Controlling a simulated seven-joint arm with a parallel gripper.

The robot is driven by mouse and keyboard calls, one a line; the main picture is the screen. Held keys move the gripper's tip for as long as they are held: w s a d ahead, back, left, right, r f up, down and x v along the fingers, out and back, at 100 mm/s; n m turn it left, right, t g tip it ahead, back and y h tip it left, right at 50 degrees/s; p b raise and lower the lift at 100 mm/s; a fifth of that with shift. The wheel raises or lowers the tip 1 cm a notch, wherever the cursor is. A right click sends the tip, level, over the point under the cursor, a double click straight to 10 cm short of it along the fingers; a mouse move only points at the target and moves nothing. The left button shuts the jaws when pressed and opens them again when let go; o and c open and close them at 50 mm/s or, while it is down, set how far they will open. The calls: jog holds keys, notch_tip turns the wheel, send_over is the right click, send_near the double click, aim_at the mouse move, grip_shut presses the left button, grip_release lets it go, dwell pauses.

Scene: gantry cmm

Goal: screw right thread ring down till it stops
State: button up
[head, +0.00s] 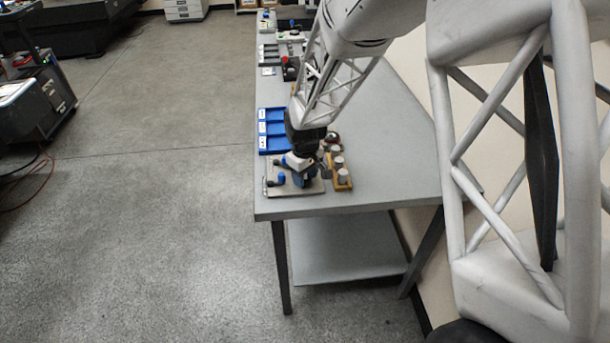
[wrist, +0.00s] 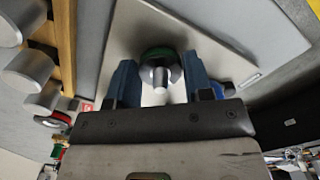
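In the wrist view the two blue fingers of my gripper (wrist: 158,82) stand apart, one on each side of a round grey metal piece with a small pin (wrist: 163,76). A green ring (wrist: 158,52) shows around or behind this piece, between the fingertips. I cannot tell whether the fingers touch the ring or leave a small gap. The light plate (wrist: 128,38) lies beyond. In the head view my gripper (head: 301,178) points down over the right part of the plate (head: 294,191) and hides what is under it. A blue fitting (head: 281,177) shows to its left.
A wooden rack (head: 344,185) with several grey cylinders stands close to the right of the plate; it also shows in the wrist view (wrist: 66,38). A blue compartment tray (head: 263,139) lies behind the plate. The table's right part (head: 398,175) is clear.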

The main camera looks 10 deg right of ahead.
jog(key=c, duration=0.4)
jog(key=shift+c, duration=0.2)
jog(key=shift+m, duration=0.3)
jog(key=m, duration=0.9)
jog(key=shift+a+m, duration=0.1)
jog(key=shift+m, duration=0.2)
jog(key=m, duration=0.5)
jog(key=shift+r+m, duration=0.1)
jog(key=shift+m, duration=0.2)
jog(key=m, duration=0.5)
jog(key=shift+w, duration=0.1)
jog(key=o, duration=0.9)
